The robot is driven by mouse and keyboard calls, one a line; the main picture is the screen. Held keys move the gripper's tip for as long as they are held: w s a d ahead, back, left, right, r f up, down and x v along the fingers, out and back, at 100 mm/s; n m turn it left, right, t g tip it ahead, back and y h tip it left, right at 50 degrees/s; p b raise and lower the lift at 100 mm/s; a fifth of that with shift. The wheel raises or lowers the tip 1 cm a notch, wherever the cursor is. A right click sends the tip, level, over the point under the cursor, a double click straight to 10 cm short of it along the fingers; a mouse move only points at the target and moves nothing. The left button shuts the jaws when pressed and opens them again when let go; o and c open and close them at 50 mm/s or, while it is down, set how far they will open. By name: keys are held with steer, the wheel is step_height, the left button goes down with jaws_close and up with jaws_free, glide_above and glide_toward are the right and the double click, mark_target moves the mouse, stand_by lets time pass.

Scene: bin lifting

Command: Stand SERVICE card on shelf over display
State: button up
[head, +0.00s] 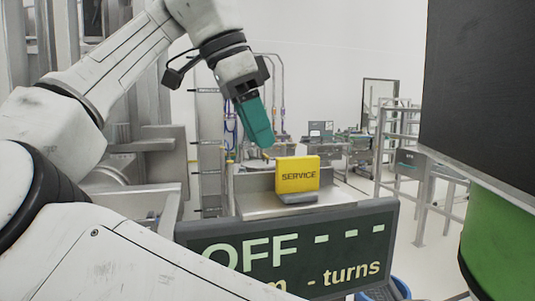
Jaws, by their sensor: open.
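The yellow SERVICE card (298,174) stands upright with its dark lettering facing me and a grey foot under it. It is on the grey metal shelf (255,209), just above and behind the dark display (345,240), which reads "OFF - - -" and "- turns". My gripper (266,143) has teal fingers pointing down, to the upper left of the card. It is open and holds nothing that I can see. The fingers overlap in this view, so their gap is hidden. They look apart from the card.
My arm fills the left side and hides the display's lower left. A large dark panel (480,90) and a green rounded body (497,245) stand close on the right. A blue bin (402,288) shows below the display. Metal frames and machines stand behind.

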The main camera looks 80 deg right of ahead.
steer(key=shift+p+v, duration=0.4)
steer(key=shift+v, duration=2.35)
steer(key=shift+o, duration=0.3)
